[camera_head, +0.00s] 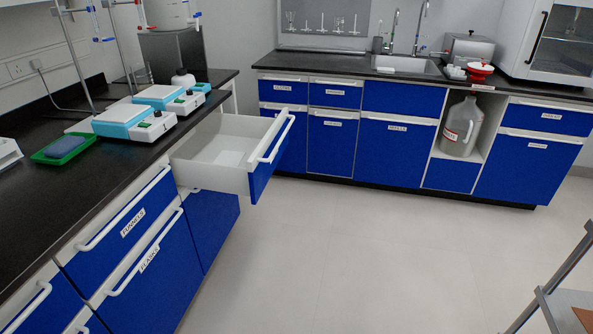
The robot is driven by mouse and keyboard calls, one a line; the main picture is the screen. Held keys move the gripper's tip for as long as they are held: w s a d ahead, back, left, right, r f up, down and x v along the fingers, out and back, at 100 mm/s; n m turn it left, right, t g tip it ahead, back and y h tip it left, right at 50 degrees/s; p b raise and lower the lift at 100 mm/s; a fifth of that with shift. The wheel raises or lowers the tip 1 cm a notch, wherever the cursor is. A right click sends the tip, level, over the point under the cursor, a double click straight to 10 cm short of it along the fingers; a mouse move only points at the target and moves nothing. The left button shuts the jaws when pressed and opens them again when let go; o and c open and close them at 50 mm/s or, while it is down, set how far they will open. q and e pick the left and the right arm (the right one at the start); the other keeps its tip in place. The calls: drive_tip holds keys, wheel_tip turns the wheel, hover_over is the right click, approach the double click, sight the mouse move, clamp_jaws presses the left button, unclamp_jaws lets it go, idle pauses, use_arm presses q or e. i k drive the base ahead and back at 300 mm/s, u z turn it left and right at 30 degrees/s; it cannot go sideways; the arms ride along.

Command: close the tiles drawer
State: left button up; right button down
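A drawer (225,140) with white inner walls and a blue front stands pulled out from the left bench, below the black worktop. Its inside looks empty. A white bar handle (276,138) runs along the top of its blue front, which faces right. Any label on this front is hidden or too oblique to read, so I cannot tell if it says tiles. Neither of my grippers shows in the head view.
The left worktop (70,195) holds blue and white hotplates (137,118) and a green tray (66,148). Closed blue cabinets (398,139) line the back wall. The floor (350,250) is clear; a metal-framed rack (565,300) stands at lower right.

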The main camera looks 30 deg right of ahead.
sight(264, 140)
drive_tip(key=z, duration=0.65)
drive_tip(key=i, duration=1.6)
drive_tip(key=u, duration=0.45)
